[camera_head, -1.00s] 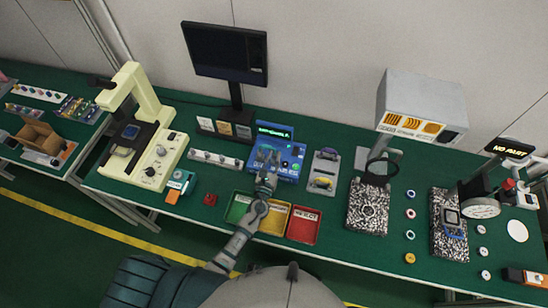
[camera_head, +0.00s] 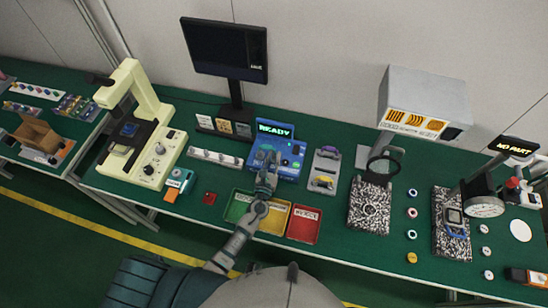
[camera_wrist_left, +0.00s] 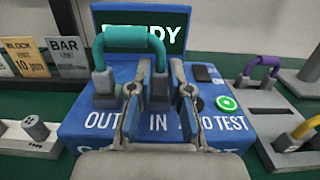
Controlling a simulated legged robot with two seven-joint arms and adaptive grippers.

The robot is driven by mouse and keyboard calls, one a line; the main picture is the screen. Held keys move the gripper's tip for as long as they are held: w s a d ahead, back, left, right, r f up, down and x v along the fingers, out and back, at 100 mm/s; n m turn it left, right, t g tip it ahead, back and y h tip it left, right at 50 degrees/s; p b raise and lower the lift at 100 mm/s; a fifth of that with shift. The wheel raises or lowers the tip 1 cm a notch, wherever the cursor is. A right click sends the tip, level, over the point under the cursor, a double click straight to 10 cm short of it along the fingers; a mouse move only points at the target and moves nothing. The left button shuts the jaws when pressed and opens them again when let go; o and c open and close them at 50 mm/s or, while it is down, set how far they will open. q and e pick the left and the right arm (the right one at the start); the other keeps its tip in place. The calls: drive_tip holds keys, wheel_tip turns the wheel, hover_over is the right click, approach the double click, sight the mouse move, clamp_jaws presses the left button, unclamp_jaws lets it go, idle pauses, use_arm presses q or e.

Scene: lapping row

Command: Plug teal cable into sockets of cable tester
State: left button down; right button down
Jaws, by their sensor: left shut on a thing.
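The blue cable tester (camera_head: 290,164) stands mid-table, its display reading READY. It fills the middle of the left wrist view (camera_wrist_left: 75,128), with OUT, IN and GO TEST labels and a lit green button (camera_wrist_left: 227,103). The teal cable (camera_wrist_left: 130,37) arches over the tester between two grey plugs. One plug (camera_wrist_left: 104,88) stands upright behind OUT; the other (camera_wrist_left: 160,88) is behind IN. My left gripper (camera_head: 268,160) is over the tester's front, shut on the IN-side plug, a finger on each side (camera_wrist_left: 160,72). The plug tips and sockets are hidden. My right gripper is not in view.
A grey holder (camera_head: 324,170) with a purple cable and a yellow cable is right of the tester. Green, yellow and red (camera_head: 303,224) bins lie in front, partly under my arm. A row of grey knobs (camera_head: 215,158) is left. A monitor (camera_head: 225,50) stands behind.

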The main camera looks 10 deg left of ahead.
use_arm(q)
drive_tip(key=shift+f, duration=0.1)
drive_tip(key=c, duration=1)
unclamp_jaws()
drive_tip(key=s, duration=0.8)
drive_tip(key=s+f, duration=0.1)
drive_tip(key=s, duration=0.3)
drive_tip(key=shift+a, duration=0.2)
